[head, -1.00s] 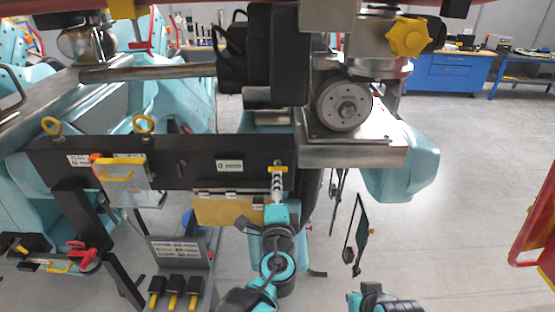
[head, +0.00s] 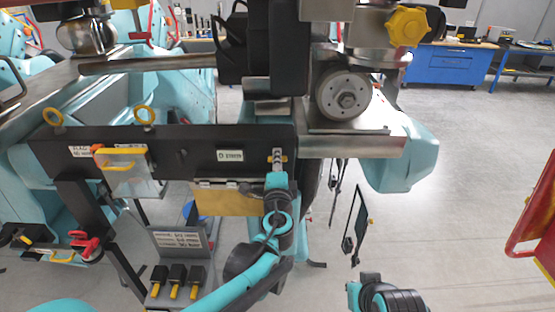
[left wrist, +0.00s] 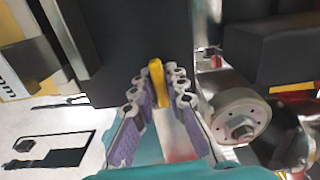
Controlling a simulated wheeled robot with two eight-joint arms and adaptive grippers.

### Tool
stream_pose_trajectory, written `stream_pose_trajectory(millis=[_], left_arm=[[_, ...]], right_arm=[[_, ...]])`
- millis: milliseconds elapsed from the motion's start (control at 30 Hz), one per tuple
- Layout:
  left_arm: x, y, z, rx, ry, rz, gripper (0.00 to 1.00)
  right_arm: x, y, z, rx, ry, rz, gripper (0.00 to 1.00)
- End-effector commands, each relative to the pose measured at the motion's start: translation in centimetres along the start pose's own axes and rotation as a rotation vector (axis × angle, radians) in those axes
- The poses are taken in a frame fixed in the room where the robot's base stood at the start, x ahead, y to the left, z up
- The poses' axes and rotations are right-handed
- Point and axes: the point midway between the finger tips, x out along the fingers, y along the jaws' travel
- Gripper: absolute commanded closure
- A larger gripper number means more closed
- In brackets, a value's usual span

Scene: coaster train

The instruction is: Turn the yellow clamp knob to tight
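A small yellow clamp knob (left wrist: 157,82) sits on the dark beam and shows between the fingers of my left gripper (left wrist: 161,88) in the left wrist view. The two fingers with purple pads stand apart on either side of it; I cannot tell whether they touch it. In the head view my left gripper (head: 277,165) reaches up to the right end of the black beam (head: 190,148) and mostly covers that knob. A second yellow knob, star-shaped (head: 407,26), is at the upper right, away from the gripper.
A round metal disc with a hex centre (head: 344,96) is above and right of the gripper. A latch plate with a yellow handle (head: 122,160) is on the beam's left. Black blocks with yellow tips (head: 177,280) stand below. Open floor lies to the right.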

Motion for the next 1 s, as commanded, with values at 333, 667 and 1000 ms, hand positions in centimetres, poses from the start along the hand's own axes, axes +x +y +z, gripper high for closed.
stream_pose_trajectory(millis=[333,667,1000], left_arm=[[0.00,0.10,0.01,0.030,0.000,0.000,1.00],[0.02,0.00,0.00,0.060,0.000,0.000,0.78],[-0.08,0.01,0.00,0.059,0.000,0.000,0.69]], right_arm=[[0.24,0.00,0.17,0.000,0.000,0.000,1.00],[0.28,0.00,0.21,0.000,0.000,0.000,1.00],[0.28,0.00,0.21,0.000,0.000,0.000,1.00]])
